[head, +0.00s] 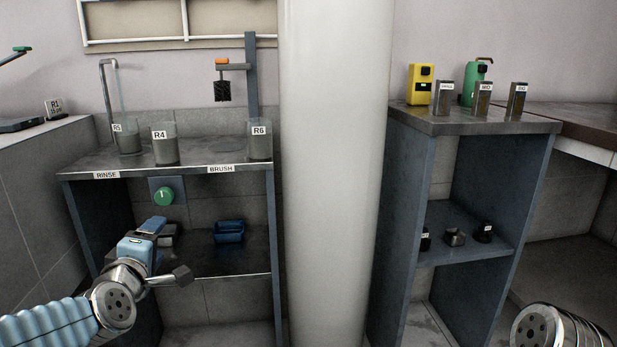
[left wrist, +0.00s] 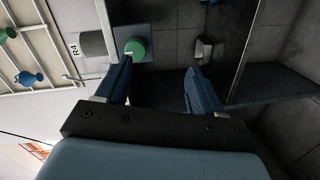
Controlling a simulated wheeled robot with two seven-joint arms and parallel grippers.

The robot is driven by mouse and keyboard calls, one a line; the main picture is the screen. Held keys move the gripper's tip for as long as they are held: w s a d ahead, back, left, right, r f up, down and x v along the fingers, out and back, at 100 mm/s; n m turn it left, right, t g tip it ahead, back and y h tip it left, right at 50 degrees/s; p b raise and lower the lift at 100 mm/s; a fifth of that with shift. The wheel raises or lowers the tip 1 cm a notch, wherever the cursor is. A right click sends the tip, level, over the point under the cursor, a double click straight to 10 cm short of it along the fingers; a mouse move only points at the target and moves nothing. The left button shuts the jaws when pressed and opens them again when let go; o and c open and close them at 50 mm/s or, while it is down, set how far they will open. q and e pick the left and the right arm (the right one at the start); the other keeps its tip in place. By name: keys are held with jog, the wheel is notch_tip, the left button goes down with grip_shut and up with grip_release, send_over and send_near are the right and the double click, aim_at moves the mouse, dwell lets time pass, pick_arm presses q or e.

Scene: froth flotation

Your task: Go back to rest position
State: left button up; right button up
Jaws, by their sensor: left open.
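My left gripper (head: 158,230) is in front of the left bench, below its top and near the lower shelf opening. In the left wrist view its two blue fingers (left wrist: 160,82) stand apart with nothing between them, so it is open and empty. A green knob (head: 163,196) on a panel sits just above it; the knob (left wrist: 135,50) shows near one fingertip in the wrist view, and I cannot tell whether they touch. Only a metal link of my right arm shows at the bottom right; the right gripper is out of view.
The left bench top (head: 200,155) holds beakers R5 (head: 128,138), R4 (head: 164,145) and R6 (head: 260,140). A brush (head: 222,90) hangs above it. A blue tray (head: 229,231) sits on its lower shelf. A white column (head: 335,170) separates it from the right shelf unit (head: 470,127).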

pick_arm(q)
jog(key=d+f+m+g+h+p, duration=0.3)
jog(key=d+f+m+g, duration=0.15)
jog(key=f, duration=0.85)
jog(key=d+f+m+g+h+p, duration=0.25)
jog(key=d+f, duration=0.35)
jog(key=f, duration=0.6)
jog(key=s+d+f+m+g+h+p, duration=0.1)
jog(key=s+d+f+m+g, duration=0.3)
jog(key=s+f, duration=0.4)
jog(key=s+d+f+m+g+p, duration=0.2)
jog(key=s+d+f+m+g, duration=0.2)
jog(key=s+d+f, duration=0.3)
jog(key=s+f, duration=0.2)
jog(key=s, duration=0.2)
jog(key=shift+d+f+m+h+p, duration=0.15)
jog(key=shift+d+m+h+p, duration=0.1)
jog(key=shift+m+h+p, duration=0.15)
